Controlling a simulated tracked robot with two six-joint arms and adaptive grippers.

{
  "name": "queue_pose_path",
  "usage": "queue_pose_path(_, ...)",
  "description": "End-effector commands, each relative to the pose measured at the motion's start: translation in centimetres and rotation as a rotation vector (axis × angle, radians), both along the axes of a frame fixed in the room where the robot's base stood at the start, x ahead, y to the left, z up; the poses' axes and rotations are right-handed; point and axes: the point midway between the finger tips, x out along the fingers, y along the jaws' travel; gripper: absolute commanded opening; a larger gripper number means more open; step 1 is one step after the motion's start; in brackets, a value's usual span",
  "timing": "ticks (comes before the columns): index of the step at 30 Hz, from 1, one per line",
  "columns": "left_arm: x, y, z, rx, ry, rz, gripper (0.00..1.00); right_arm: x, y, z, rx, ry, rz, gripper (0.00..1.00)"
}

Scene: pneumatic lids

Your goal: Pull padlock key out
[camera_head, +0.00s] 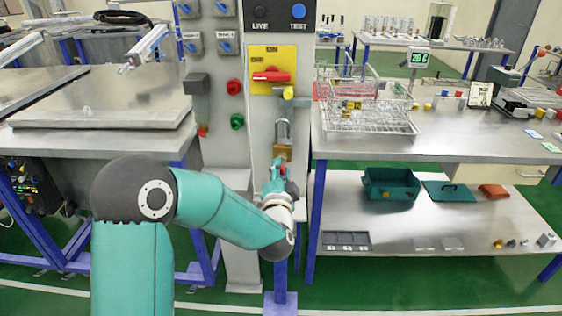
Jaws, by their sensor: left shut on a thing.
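A brass padlock (283,152) with a tall grey shackle hangs on the front of the grey panel (222,140), below a yellow plate (283,60) with a red rotary handle (271,75). My left gripper (279,166) is directly below the padlock, pointing up at its underside. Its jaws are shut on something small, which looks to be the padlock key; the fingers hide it. I cannot tell whether the key is in the lock. My right gripper does not show.
A steel table with wire baskets (362,115) stands right of the panel. Its lower shelf holds a green toolbox (390,184) and a grey divided tray (345,240). Red (234,88) and green (237,121) knobs stick out left of the padlock.

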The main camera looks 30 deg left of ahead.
Motion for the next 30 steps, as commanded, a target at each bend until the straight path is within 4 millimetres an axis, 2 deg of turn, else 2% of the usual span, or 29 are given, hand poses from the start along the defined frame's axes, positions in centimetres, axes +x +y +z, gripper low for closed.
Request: queue_pose_path(30, -3.3, -2.0, 5.9, 0.000, 0.000, 0.001, 0.00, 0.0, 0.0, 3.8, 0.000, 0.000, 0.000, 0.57)
